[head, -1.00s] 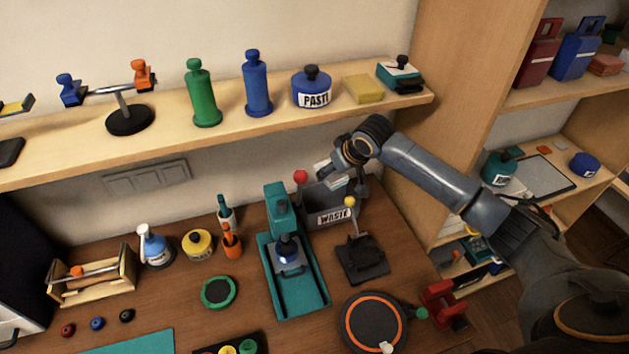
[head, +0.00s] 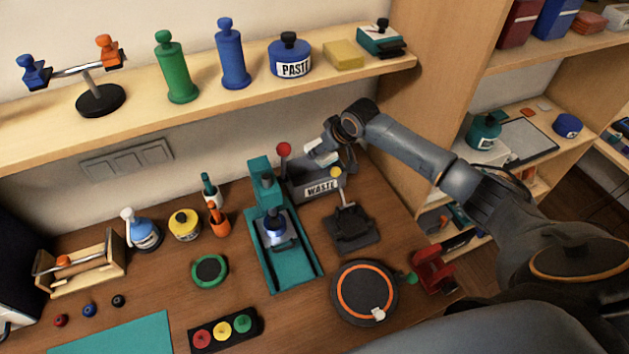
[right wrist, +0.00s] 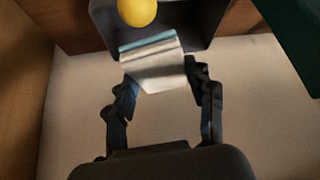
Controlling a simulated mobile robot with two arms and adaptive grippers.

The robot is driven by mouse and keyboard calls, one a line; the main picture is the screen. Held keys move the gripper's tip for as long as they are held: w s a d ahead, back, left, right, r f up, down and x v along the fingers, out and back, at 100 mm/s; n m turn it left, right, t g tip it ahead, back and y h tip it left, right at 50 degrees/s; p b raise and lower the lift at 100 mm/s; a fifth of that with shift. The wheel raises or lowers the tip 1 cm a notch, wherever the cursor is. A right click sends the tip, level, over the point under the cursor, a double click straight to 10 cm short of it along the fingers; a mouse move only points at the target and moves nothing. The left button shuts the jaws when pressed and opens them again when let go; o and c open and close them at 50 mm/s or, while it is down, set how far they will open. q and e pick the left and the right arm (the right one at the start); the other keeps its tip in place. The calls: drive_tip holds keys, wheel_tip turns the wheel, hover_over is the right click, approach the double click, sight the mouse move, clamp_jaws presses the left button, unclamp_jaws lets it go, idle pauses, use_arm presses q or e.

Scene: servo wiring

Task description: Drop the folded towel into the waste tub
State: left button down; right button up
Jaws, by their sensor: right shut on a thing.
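The grey waste tub (head: 298,186), labelled WASTE, stands on the bench against the back wall, behind the black lever stand. My right gripper (head: 328,154) is over the tub and shut on the folded towel (head: 318,149). In the right wrist view the pale towel (right wrist: 157,66), with a blue-grey stripe, is between the fingers of my right gripper (right wrist: 164,80). The dark tub (right wrist: 190,20) lies just beyond it, and the towel overlaps its opening. The gap between towel and tub floor is hard to judge. My left gripper is not in view.
A yellow lever knob (right wrist: 137,11) is close to the towel in the right wrist view. A red-knobbed teal press (head: 290,268) stands left of the tub. The shelf (head: 200,108) with bottles and paste pot runs above. A wooden side panel (head: 440,50) is at right.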

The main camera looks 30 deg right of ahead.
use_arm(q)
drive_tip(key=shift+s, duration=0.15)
use_arm(e)
drive_tip(key=o, duration=1.1)
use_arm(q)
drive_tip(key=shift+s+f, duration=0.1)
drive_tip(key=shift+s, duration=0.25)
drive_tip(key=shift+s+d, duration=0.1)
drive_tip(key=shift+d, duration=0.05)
use_arm(e)
drive_tip(key=v, duration=1.2)
drive_tip(key=shift+f, duration=0.1)
